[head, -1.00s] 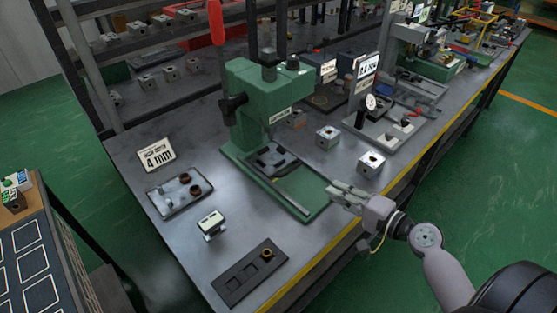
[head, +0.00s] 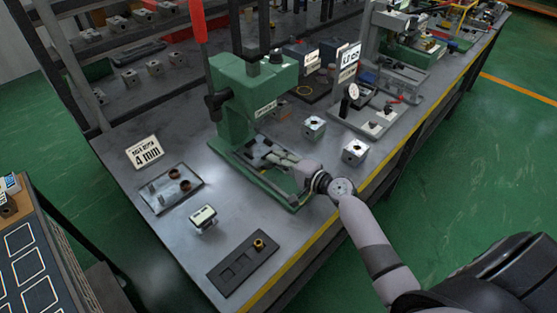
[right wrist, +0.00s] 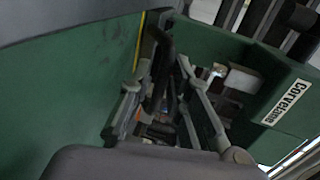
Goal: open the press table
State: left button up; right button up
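The green press (head: 245,92) with a red-handled lever (head: 199,18) stands on the workbench. Its dark press table (head: 254,147) lies low at the front of the press, over the green base (head: 240,163), partly hidden by my right gripper. My right gripper (head: 274,156) reaches in from the right, low over the base beside the press table. In the right wrist view its two fingers (right wrist: 160,95) are apart, with a dark bar-like part between them; I cannot tell whether they touch it. Green press walls stand on both sides there. My left gripper is not in view.
Metal valve blocks (head: 355,152) stand right of the press. A gauge stand (head: 362,116) is behind.

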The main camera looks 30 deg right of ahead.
jog(key=shift+w, duration=0.2)
grip_shut()
dwell(0.6)
